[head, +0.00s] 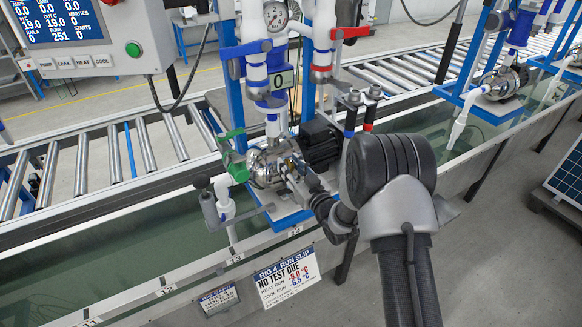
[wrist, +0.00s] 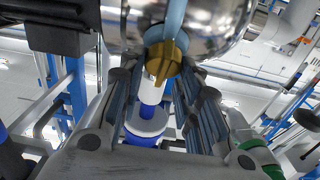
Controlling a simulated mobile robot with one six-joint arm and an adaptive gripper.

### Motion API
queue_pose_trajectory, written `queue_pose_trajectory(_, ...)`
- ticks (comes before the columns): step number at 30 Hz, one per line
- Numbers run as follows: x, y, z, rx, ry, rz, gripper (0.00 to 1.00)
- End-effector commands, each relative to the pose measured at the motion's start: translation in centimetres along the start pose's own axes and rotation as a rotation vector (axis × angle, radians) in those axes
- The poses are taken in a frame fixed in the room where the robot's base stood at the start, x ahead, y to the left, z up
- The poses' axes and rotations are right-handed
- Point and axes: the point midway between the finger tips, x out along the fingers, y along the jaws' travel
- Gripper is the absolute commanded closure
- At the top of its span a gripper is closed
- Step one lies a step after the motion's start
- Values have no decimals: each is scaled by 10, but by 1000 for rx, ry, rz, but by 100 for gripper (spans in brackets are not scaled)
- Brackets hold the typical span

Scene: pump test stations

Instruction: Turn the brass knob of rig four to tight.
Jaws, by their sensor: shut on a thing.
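The brass knob (wrist: 167,60) shows in the wrist view, against the underside of the shiny round steel pump (wrist: 215,28). My gripper (wrist: 160,78) has its fingers on either side of the knob and is shut on it. The knob's wing looks upright in the wrist view; I see no tight mark. In the head view my gripper (head: 292,175) reaches the front of the steel pump (head: 264,170) from the right. The knob is too small and covered to make out there. The rig four slip (head: 286,276) hangs below on the trough edge.
A green-handled valve (head: 232,150) and a white pipe (head: 224,198) stand left of the pump. A black motor (head: 319,146) is close behind my gripper. Blue (head: 245,49) and red (head: 322,72) valve levers are above. A control panel (head: 88,35) hangs upper left.

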Motion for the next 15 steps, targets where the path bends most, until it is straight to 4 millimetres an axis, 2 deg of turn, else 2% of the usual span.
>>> queue_pose_trajectory(8,0,-1,0,125,-1,70,93)
queue_pose_trajectory(15,0,0,1,312,-2,178,93)
